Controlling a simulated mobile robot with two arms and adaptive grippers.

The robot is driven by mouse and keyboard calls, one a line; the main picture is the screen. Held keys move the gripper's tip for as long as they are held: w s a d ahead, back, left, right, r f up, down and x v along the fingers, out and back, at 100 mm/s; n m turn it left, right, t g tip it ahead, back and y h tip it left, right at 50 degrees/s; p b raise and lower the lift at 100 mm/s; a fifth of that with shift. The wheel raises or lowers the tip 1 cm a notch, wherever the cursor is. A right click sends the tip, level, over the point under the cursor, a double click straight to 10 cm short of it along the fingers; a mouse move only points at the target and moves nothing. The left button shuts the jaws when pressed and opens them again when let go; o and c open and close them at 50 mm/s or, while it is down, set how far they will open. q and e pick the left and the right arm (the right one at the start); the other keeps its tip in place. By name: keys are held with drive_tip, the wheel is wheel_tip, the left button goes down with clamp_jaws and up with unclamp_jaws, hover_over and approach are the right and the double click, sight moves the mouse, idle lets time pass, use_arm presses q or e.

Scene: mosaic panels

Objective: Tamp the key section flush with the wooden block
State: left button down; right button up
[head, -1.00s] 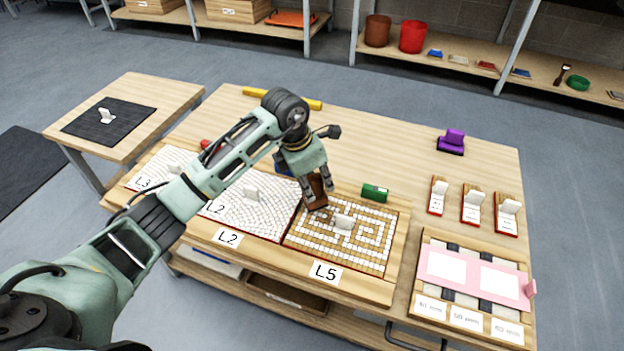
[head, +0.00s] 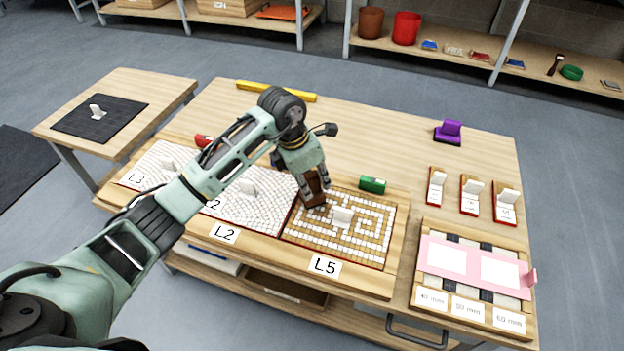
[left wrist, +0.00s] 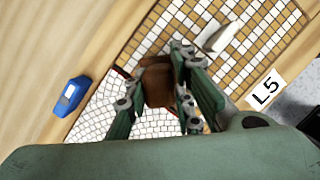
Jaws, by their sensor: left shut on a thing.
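The wooden block (head: 315,188) is brown and held between the fingers of my left gripper (head: 313,180), which is shut on it. It also shows in the left wrist view (left wrist: 157,82). The block is at the upper left corner of the key-patterned panel (head: 345,262) marked L5; I cannot tell whether it touches the tiles. The L5 panel has brown and white tiles in a key pattern and a white upright tab (head: 342,217) near its middle. Tile heights are too small to judge. My right gripper is not in view.
White-tiled panels L2 (head: 262,218) and L3 (head: 150,175) lie to the left. A green block (head: 372,185) sits behind L5, and a blue one (left wrist: 71,95) shows in the wrist view. A pink-framed board (head: 428,262) is at right. The table's back middle is clear.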

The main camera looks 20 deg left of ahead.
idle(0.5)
use_arm(q)
drive_tip(key=shift+f, duration=0.1)
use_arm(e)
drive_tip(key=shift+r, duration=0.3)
use_arm(q)
drive_tip(key=shift+f, duration=0.1)
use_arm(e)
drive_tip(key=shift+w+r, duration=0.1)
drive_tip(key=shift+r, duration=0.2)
use_arm(q)
drive_tip(key=shift+f, duration=0.1)
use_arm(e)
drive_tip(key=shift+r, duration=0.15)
use_arm(q)
drive_tip(key=shift+b, duration=0.3)
drive_tip(key=shift+f, duration=0.1)
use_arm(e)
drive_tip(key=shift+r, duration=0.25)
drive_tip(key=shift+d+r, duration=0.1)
use_arm(q)
drive_tip(key=shift+f, duration=0.25)
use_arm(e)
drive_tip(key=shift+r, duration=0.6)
